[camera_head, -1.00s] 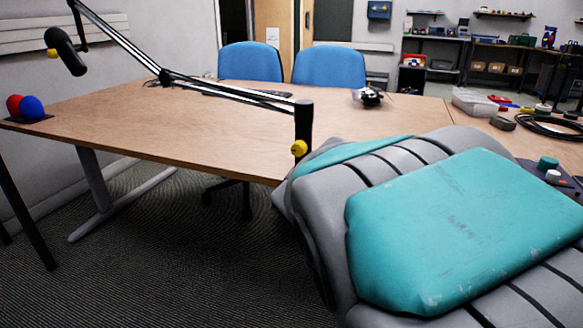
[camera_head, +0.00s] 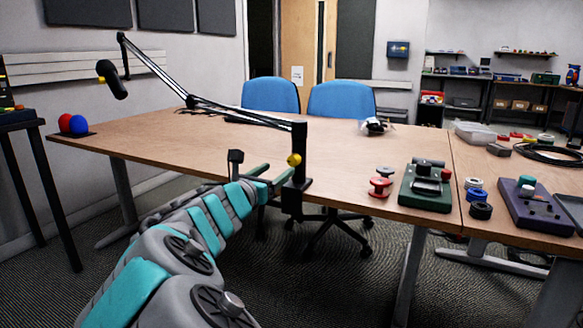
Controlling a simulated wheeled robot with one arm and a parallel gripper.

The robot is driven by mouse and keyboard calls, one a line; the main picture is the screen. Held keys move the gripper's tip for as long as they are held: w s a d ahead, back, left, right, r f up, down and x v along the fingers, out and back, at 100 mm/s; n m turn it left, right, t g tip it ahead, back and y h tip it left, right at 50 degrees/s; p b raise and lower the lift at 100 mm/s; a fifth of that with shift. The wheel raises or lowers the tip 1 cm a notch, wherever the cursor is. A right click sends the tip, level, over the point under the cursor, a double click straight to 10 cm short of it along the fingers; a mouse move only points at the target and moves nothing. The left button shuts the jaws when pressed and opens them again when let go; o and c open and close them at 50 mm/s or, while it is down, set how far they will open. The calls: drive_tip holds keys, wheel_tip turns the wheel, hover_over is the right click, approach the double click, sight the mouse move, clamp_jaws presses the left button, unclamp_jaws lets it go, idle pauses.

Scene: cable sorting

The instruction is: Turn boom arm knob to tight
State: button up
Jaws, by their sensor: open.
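The boom arm (camera_head: 235,113) is clamped at the near edge of the wooden table by a black upright post (camera_head: 299,145). Its black microphone end (camera_head: 112,80) hangs at the far left. A round yellow knob (camera_head: 294,160) sits on the left side of the post. My gripper (camera_head: 278,171) is open, with its two greenish fingers pointing right toward the post, just below and left of the knob. I see nothing held between them. I cannot tell whether a finger touches the post, or how tight the knob is.
Red spools (camera_head: 380,185), a green device (camera_head: 426,187) and a purple device (camera_head: 535,205) stand on the right of the tables. Two blue chairs (camera_head: 270,95) are behind the table (camera_head: 200,150). Red and blue balls (camera_head: 72,124) sit at its left corner.

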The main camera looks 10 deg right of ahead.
sight(292, 160)
drive_tip(key=x, duration=0.7)
drive_tip(key=shift+w+d, duration=0.1)
drive_tip(key=shift+d, duration=0.05)
drive_tip(key=shift+c, duration=0.3)
clamp_jaws()
